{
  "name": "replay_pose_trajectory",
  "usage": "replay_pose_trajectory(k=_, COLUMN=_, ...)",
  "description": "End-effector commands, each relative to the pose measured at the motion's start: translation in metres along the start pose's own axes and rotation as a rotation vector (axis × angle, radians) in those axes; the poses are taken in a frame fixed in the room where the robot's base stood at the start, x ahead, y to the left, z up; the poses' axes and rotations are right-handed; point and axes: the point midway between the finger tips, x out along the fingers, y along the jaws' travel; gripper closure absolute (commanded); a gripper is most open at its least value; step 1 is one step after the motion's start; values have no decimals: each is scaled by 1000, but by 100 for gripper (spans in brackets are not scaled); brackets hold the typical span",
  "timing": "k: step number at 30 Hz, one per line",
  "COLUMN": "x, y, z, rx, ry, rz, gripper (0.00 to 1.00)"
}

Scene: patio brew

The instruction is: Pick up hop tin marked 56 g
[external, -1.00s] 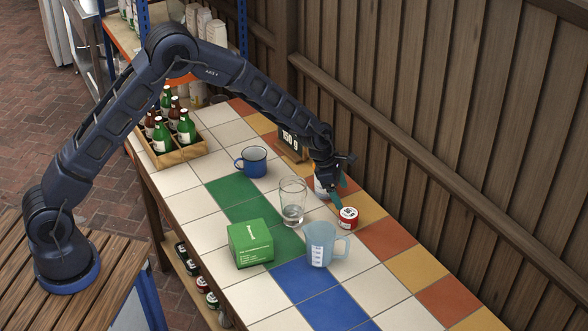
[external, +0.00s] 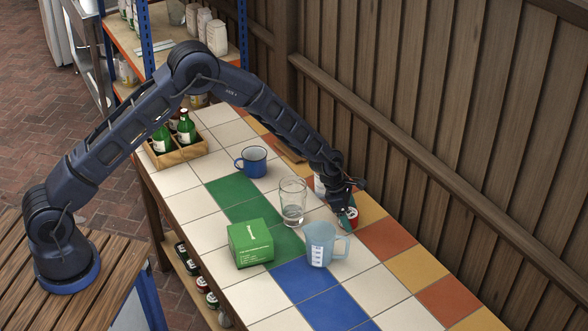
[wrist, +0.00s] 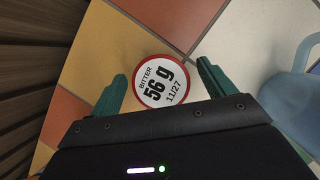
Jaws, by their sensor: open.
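The hop tin marked 56 g (wrist: 160,82) has a white round lid with a red rim, reading "BITTER 56 g 11/27" in the wrist view. In the external view the tin (external: 352,217) shows red, partly hidden behind my gripper. My gripper (wrist: 165,85) is open, with one teal finger on each side of the tin's lid in the wrist view. In the external view my gripper (external: 346,212) is low over the table at the tin. I cannot tell whether the fingers touch it.
A pale blue measuring jug (external: 321,246) stands close by; it also shows in the wrist view (wrist: 292,100). A drinking glass (external: 292,203), green box (external: 250,243) and blue mug (external: 252,162) stand on the tiled table. A white container (external: 319,184) is just behind my gripper. A wooden fence runs behind.

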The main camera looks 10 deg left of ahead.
Motion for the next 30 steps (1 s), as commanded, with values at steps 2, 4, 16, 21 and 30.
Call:
replay_pose_trajectory(k=2, x=0, y=0, z=0, rx=0, ry=0, rz=0, gripper=18)
replay_pose_trajectory(k=4, x=0, y=0, z=0, rx=0, ry=0, rz=0, gripper=32)
replay_pose_trajectory(k=16, x=0, y=0, z=0, rx=0, ry=1, rz=0, gripper=67)
replay_pose_trajectory(k=21, x=-8, y=0, z=3, rx=2, ry=0, rz=1, gripper=67)
replay_pose_trajectory(k=30, x=-63, y=0, z=26, rx=3, ry=-1, rz=2, gripper=67)
